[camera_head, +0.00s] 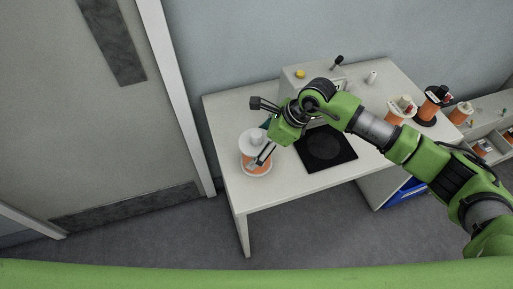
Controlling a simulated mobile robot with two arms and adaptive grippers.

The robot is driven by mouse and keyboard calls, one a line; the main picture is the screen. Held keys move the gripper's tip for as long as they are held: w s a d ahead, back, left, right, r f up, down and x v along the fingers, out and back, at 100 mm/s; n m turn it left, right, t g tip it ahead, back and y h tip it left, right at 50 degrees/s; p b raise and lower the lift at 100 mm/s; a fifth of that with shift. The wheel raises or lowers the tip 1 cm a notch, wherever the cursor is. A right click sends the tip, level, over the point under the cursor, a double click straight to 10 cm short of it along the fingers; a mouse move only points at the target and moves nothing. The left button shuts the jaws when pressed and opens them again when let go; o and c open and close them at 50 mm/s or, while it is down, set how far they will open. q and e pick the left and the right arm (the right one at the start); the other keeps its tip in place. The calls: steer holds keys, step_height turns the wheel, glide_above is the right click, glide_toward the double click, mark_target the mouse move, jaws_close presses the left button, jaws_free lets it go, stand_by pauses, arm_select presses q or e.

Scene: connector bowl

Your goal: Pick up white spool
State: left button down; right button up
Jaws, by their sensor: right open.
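A white-topped spool with an orange band (251,139) stands upright on a round white base near the left front of the white table (235,191). My right gripper (262,158) reaches down over the spool's right side with its fingers open. It overlaps the spool in this view, and I cannot tell whether the fingers touch it. The gripper hides part of the spool's right side. My left gripper is not in view.
A black square pad (326,150) lies mid-table. A light box-shaped machine (293,77) stands behind. Several orange-and-white spools stand on the right, one dark-topped (433,101). A low shelf (492,133) is beyond. A door (60,110) is at left.

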steer(key=shift+x, duration=0.75)
steer(key=c, duration=2.2)
steer(key=shift+w+r, duration=0.15)
steer(key=shift+r, duration=0.05)
steer(key=shift+r, duration=0.1)
